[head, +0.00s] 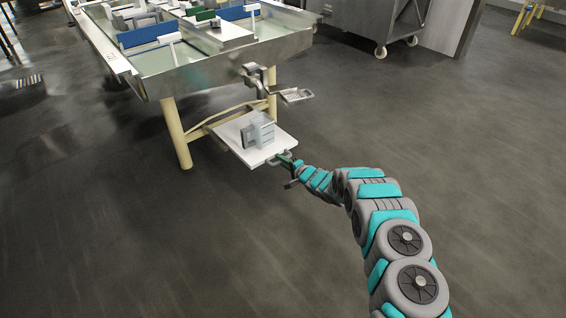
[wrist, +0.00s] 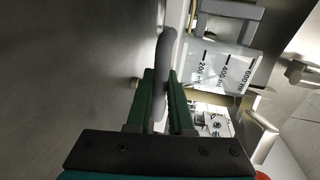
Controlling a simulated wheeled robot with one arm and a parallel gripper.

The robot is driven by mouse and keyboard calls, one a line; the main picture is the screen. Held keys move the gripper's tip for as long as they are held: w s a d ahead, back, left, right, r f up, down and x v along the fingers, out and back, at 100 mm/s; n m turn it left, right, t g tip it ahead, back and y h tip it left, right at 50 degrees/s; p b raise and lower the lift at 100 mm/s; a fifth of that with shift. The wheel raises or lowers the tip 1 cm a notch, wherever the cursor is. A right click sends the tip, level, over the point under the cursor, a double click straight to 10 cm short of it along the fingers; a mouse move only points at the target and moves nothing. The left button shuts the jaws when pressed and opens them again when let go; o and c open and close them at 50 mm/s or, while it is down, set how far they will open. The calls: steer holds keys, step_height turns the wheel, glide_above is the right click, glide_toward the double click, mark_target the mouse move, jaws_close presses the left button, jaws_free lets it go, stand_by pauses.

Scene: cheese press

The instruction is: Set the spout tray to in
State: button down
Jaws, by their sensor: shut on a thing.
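The spout tray (head: 232,130) is a flat white board low at the near end of the metal vat table, sticking out beyond the table's legs. My gripper (head: 289,160) is at its near right edge, shut on the grey handle there. In the wrist view the green fingers of my gripper (wrist: 162,88) close around the curved grey handle (wrist: 165,48). How firmly the pads meet the bar is hidden.
A grey container (head: 258,131) stands on the tray; the wrist view shows volume marks on a clear jug (wrist: 222,62). Above is a metal spout (head: 256,76) with a small ledge (head: 296,95). A table leg (head: 176,132) stands left. The floor right is clear.

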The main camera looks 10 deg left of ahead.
steer(key=shift+r, duration=0.1)
steer(key=c, duration=0.8)
jaws_free()
steer(key=shift+a, duration=0.1)
steer(key=shift+v, duration=3.85)
steer(key=shift+w, duration=0.1)
